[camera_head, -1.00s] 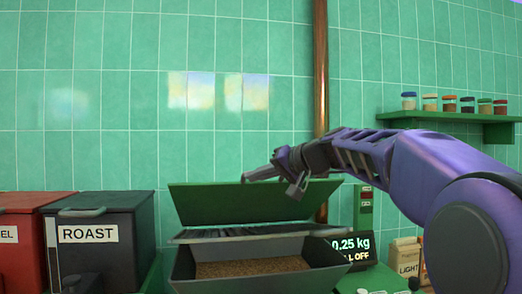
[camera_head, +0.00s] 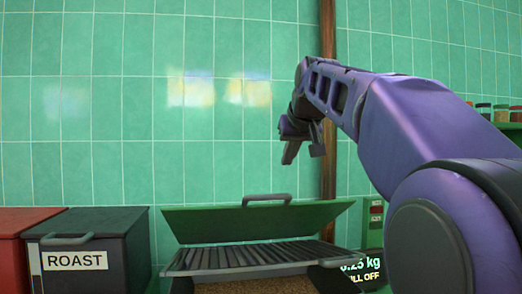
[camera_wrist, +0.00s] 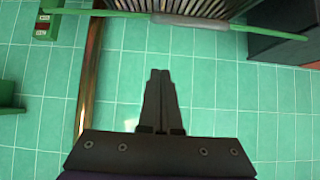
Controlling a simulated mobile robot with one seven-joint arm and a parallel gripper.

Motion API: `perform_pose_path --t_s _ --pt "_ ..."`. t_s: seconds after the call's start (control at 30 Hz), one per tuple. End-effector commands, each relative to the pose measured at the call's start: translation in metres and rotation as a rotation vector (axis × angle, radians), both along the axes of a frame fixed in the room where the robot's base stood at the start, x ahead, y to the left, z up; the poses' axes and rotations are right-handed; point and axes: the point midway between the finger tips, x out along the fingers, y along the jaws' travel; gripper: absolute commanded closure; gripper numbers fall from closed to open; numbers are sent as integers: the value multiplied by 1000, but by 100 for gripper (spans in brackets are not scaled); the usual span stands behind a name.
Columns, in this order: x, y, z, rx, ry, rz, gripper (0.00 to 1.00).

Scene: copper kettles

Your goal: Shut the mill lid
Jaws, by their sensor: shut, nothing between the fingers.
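The mill's green lid (camera_head: 250,222) stands open and tilted up behind the grey slatted grille (camera_head: 250,258). A grey handle (camera_head: 267,199) sits on the lid's top edge. In the wrist view, the handle (camera_wrist: 190,21) lies near the top, with the slats beyond it. My gripper (camera_head: 290,155) is above the lid, apart from it, and points down. In the wrist view its fingers (camera_wrist: 160,72) are together with nothing between them. Brown grains (camera_head: 255,285) show under the grille; the mill's lower part is cut off by the frame.
A dark bin marked ROAST (camera_head: 80,258) and a red bin (camera_head: 22,245) stand left of the mill. A scale display (camera_head: 362,272) is at the right. A copper pipe (camera_head: 328,150) runs up the tiled wall. A shelf with jars (camera_head: 500,113) is at the far right.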

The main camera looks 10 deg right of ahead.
Motion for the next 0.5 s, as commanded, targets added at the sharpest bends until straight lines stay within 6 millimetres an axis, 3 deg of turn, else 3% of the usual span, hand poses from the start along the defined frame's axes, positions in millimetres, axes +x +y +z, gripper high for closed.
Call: perform_pose_path --t_s 0.2,0.5 --pt "37 0 -32 0 2 2 100" --pt "19 1 -60 0 0 1 100"
